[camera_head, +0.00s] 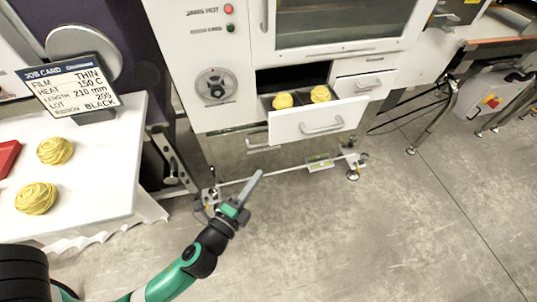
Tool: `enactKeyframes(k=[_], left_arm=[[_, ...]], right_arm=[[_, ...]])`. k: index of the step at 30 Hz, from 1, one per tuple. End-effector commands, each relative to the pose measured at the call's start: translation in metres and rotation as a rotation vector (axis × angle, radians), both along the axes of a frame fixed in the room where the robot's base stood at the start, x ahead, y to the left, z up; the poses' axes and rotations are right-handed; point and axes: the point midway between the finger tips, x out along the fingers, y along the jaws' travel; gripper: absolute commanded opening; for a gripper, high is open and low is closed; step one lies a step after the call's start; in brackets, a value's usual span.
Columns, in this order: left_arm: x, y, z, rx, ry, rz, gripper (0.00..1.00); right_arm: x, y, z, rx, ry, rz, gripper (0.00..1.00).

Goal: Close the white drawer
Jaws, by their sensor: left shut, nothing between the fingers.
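The white drawer (318,122) stands pulled out of the white machine, its front panel facing me with a silver bar handle (322,127). Two yellow coiled bundles (283,100) lie in the drawer behind the front panel. My left gripper (257,176) is shut and empty, below and to the left of the drawer, apart from it, with its fingers pointing up and to the right. My right gripper is not in view.
The white machine (205,70) has a dial, buttons and another drawer (358,84), at the right. A white table (90,180) at left holds a job card (70,90), yellow bundles (55,151) and a red item (8,157). Open floor (380,220) lies in front.

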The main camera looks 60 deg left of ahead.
Motion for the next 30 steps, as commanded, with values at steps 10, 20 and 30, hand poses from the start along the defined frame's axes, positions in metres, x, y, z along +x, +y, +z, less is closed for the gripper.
enactKeyframes(k=[10,20,30], left_arm=[[0.023,0.011,0.005,-0.002,-0.004,0.004,0.00],[0.087,0.041,0.003,-0.002,-0.005,0.003,0.00],[0.105,0.079,0.004,-0.002,-0.003,0.001,0.00]], right_arm=[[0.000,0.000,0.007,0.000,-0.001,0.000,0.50],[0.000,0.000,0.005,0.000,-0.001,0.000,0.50],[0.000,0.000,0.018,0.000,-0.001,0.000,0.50]])
